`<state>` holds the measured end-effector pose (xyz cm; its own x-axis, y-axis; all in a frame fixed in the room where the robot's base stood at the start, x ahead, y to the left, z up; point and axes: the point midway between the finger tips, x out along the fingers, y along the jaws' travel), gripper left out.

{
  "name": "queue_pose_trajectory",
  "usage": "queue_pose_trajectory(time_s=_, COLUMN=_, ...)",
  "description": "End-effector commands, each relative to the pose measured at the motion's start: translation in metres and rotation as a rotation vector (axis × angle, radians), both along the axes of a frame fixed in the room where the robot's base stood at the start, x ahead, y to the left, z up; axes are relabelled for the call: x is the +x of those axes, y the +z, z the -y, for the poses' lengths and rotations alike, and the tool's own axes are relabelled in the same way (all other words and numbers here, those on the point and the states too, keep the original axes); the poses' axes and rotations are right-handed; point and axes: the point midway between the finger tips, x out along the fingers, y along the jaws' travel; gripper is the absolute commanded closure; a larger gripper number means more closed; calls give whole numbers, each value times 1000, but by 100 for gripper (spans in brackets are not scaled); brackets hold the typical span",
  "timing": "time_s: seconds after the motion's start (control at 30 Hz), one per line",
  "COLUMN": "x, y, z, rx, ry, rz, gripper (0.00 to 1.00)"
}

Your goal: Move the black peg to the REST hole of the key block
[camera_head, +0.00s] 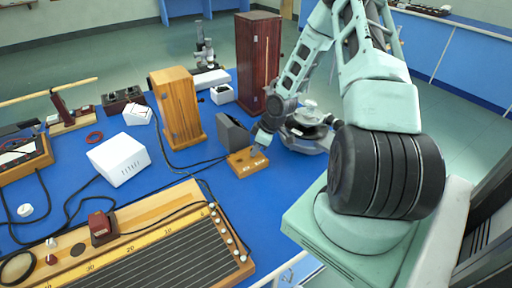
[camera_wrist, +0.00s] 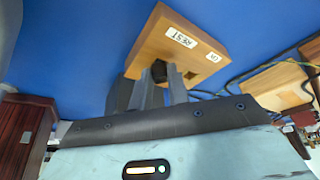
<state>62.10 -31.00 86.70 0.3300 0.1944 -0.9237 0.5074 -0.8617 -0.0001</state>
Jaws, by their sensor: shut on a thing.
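The key block (camera_head: 247,163) is a small wooden block on the blue bench, just below my gripper (camera_head: 262,138) in the head view. In the wrist view the key block (camera_wrist: 158,42) shows a white REST label and a second, smaller white label near its right corner. My gripper (camera_wrist: 163,75) is shut on the black peg (camera_wrist: 160,71), which shows as a dark piece between the fingertips at the block's near edge. The fingers hide much of the peg. I cannot tell whether the peg's lower end is in a hole or above the block.
A dark grey box (camera_head: 232,134) stands right behind the block, with a tall wooden box (camera_head: 178,107) to the left. A dark red cabinet (camera_head: 258,62) stands farther back. A black cable runs left from the block. Blue bench top is bare in front of the block.

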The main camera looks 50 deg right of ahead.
Motion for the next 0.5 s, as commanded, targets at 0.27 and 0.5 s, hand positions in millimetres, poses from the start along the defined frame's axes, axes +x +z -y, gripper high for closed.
queue_pose_trajectory(time_s=0.27, x=0, y=0, z=0, rx=0, ry=0, rz=0, gripper=69)
queue_pose_trajectory(time_s=0.5, x=0, y=0, z=0, rx=0, ry=0, rz=0, gripper=57)
